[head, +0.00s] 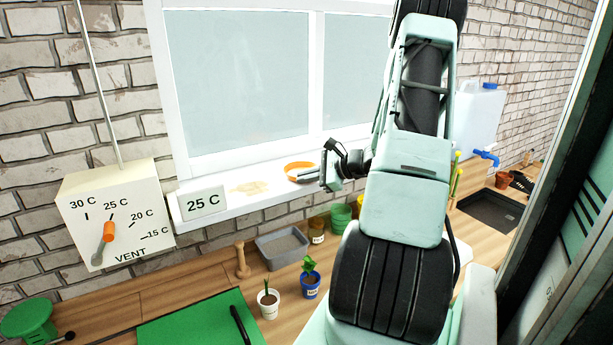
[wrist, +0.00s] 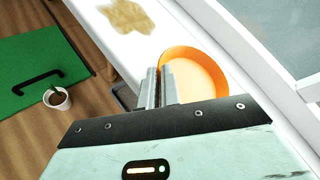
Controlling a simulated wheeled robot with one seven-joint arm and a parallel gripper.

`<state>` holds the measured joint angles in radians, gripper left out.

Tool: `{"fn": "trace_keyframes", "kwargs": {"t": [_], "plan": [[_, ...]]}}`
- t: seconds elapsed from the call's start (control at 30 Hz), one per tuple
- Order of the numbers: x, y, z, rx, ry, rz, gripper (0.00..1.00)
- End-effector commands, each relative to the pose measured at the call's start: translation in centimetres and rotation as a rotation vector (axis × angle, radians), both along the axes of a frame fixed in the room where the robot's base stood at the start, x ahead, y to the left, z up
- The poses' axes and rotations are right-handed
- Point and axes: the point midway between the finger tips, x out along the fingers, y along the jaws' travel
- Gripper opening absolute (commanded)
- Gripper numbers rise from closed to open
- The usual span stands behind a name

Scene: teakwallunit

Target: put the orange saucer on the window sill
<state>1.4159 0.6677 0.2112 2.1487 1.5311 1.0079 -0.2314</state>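The orange saucer (head: 297,165) is at the window sill (head: 222,219), toward the right part of the bare sill beside the window frame. It looks level, with a pale inside. In the wrist view the saucer (wrist: 190,52) lies just beyond and right of my fingertips. My gripper (head: 308,175) reaches it from the right in the head view. In the wrist view the fingers of my gripper (wrist: 160,78) are close together, one on each side of the saucer's near left rim, pinching it. The saucer's underside is hidden, so I cannot tell whether it touches the sill.
The window frame (head: 317,75) rises behind.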

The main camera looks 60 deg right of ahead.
Motion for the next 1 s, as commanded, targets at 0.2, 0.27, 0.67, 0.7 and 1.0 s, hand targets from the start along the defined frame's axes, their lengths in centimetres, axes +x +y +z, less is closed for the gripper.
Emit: {"fn": "trace_keyframes", "kwargs": {"t": [0.2, 0.27, 0.67, 0.7, 1.0], "plan": [[0.0, 0.0, -0.2, 0.0, 0.0, 0.0, 0.14], [0.0, 0.0, -0.2, 0.0, 0.001, 0.001, 0.14], [-2.1, -0.4, 0.6, -0.004, 0.0, -0.003, 0.14], [-2.9, -0.6, 1.0, -0.004, 0.0, -0.004, 0.14], [-8.4, -1.4, 3.5, -0.003, 0.001, -0.002, 0.14]]}}
